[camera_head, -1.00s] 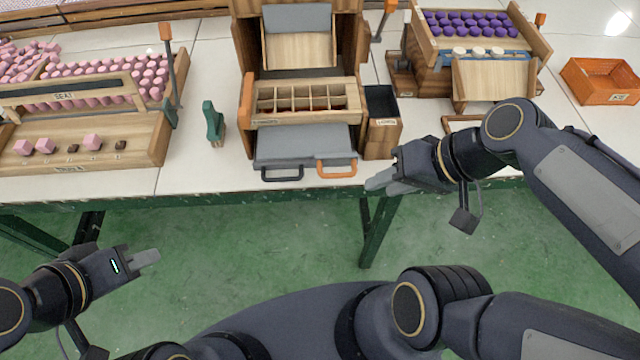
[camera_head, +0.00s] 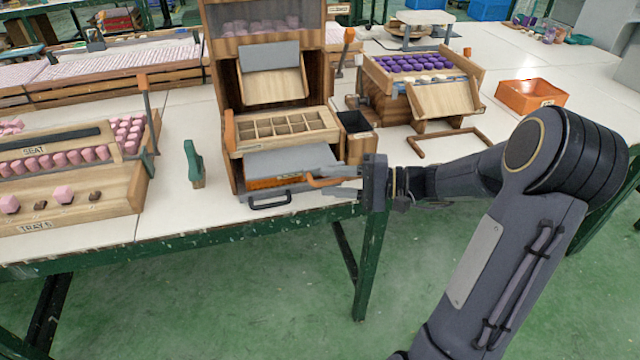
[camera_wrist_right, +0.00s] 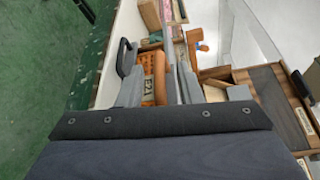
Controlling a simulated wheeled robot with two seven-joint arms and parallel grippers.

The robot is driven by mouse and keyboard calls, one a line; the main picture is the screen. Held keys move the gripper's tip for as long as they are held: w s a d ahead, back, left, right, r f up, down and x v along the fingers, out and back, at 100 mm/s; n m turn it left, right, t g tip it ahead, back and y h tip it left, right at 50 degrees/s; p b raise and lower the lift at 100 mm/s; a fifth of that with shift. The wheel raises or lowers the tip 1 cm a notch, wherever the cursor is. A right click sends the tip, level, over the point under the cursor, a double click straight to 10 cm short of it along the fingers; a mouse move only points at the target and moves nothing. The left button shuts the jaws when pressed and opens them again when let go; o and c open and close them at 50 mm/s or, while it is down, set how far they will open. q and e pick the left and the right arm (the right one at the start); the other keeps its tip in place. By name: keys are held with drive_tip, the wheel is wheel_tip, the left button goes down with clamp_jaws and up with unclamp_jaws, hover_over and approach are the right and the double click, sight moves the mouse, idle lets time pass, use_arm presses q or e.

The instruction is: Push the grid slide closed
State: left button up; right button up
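The wooden grid (camera_head: 285,127), with several open compartments, sits in the front of the wooden station. Below it a grey plate (camera_head: 290,160) sticks out towards me, with an orange-fronted part (camera_head: 276,182) under it. A dark handle (camera_head: 270,203) and an orange handle (camera_head: 322,182) stick out at the front. My right gripper (camera_head: 345,182) is at the orange handle, its fingers pointing left. In the right wrist view its fingers (camera_wrist_right: 158,88) stand apart, with the orange handle (camera_wrist_right: 159,72) and a labelled orange face between them. My left gripper is out of view.
A dark open bin (camera_head: 356,135) stands right of the grid. A green-handled tool (camera_head: 194,163) stands to the left. A tray of purple pieces (camera_head: 420,62) and an orange crate (camera_head: 531,96) are further right. The table's front edge lies just below the handles.

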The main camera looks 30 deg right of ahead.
sight(294, 166)
drive_tip(key=shift+x, duration=1.5)
drive_tip(key=shift+s, duration=0.1)
clamp_jaws()
drive_tip(key=shift+f, duration=0.1)
